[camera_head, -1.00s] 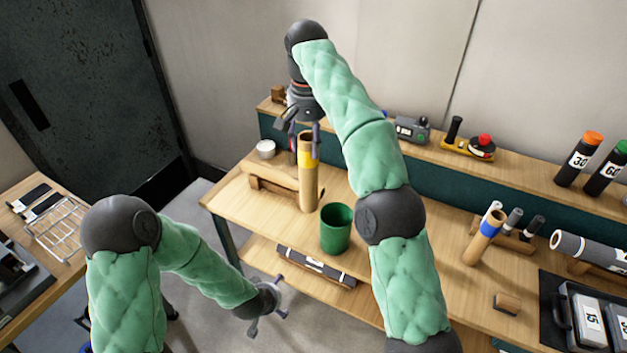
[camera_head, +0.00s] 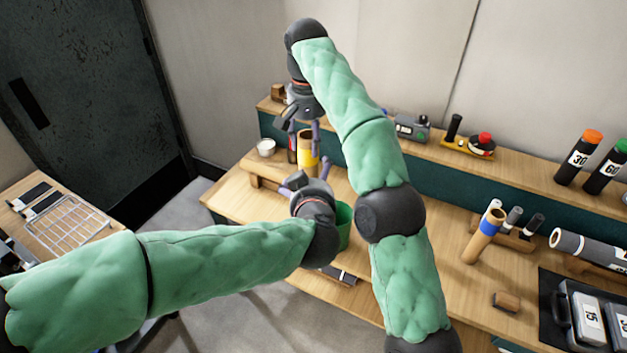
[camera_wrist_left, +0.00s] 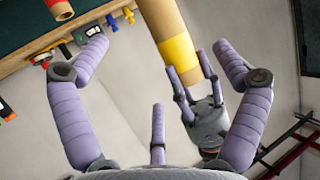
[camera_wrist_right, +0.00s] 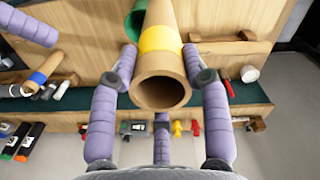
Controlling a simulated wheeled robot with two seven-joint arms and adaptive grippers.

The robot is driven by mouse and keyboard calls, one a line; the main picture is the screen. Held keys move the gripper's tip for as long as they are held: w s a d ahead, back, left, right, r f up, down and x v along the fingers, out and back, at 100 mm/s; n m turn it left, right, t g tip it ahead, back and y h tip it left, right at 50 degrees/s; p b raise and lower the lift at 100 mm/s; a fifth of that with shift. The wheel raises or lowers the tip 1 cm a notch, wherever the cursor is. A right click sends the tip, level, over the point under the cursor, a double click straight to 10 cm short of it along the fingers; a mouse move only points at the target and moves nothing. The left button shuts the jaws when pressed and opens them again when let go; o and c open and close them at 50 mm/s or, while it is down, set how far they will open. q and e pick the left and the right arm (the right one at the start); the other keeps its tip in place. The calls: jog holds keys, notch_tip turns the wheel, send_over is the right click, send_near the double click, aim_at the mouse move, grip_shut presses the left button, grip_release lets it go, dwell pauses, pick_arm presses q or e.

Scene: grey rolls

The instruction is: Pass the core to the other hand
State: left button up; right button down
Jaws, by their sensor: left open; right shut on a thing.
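The core is a brown cardboard tube with a yellow band (camera_head: 308,158), upright over the left part of the bench. My right gripper (camera_head: 303,128) is shut on it near its top. In the right wrist view the fingers press both sides of the core (camera_wrist_right: 161,70), and its hollow end faces the camera. My left gripper (camera_head: 308,184) is open in front of the core's lower part, which it hides in the head view. In the left wrist view the core (camera_wrist_left: 175,40) passes beyond the spread left fingers, with the right gripper (camera_wrist_left: 205,105) behind.
A blue-banded tube (camera_head: 486,233) leans on a wooden rest to the right. A white roll (camera_head: 266,147) sits at the back left.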

aim_at(313, 167)
pick_arm(q)
jog(key=x, duration=1.1)
jog(key=shift+w+d+r, duration=0.15)
jog(key=shift+w+r, duration=0.1)
jog(key=shift+w, duration=0.1)
jog(key=c, duration=1.3)
pick_arm(e)
jog(key=c, duration=0.5)
grip_release()
jog(key=shift+c, duration=0.2)
